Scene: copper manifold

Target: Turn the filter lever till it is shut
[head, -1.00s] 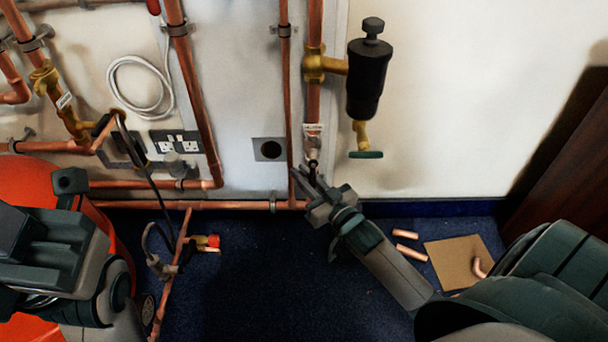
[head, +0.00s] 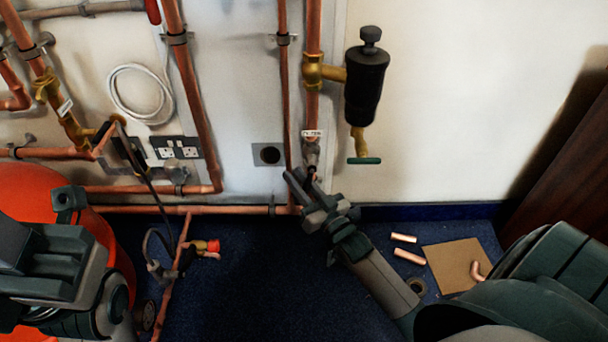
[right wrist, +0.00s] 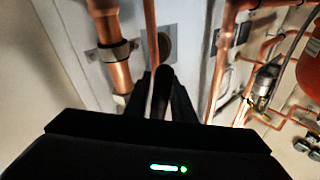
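A valve (head: 311,147) under a white label sits low on a copper pipe on the wall, below the black canister's brass tee. A short dark lever (head: 311,174) hangs from it, nearly upright. My right gripper (head: 303,182) reaches up to it from the lower right. In the right wrist view the dark lever (right wrist: 163,88) stands between the two dark fingers, close to the right one, with a narrow gap on the other side. The fingers look apart; contact is hard to see. My left arm is at the lower left; its fingers are not visible.
A black canister (head: 366,85) with a green-handled brass tap (head: 364,160) hangs right of the valve. A thin copper pipe (head: 285,100) runs close on the left. Copper offcuts and a brown board (head: 455,262) lie on the blue floor. An orange-red vessel (head: 100,230) stands left.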

